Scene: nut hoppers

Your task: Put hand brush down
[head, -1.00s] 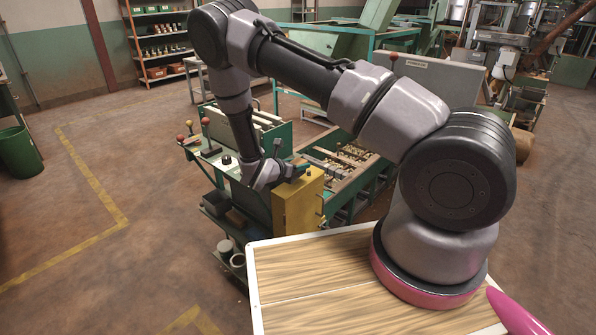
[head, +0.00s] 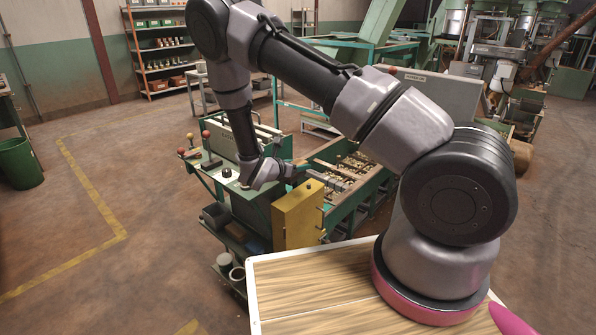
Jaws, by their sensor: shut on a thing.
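My gripper (head: 291,173) is at the end of my arm, above the green machine's work surface, close to the top of the yellow box (head: 298,217). It is small in the head view and partly covered by my wrist. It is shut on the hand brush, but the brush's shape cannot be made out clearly. I cannot tell whether the brush touches the surface below.
The green machine (head: 345,205) has a trough of small brass-coloured parts (head: 350,170) to the right of the gripper. Red-knobbed levers (head: 205,134) stand at its left. A green bin (head: 18,163) stands far left. The floor at left is open.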

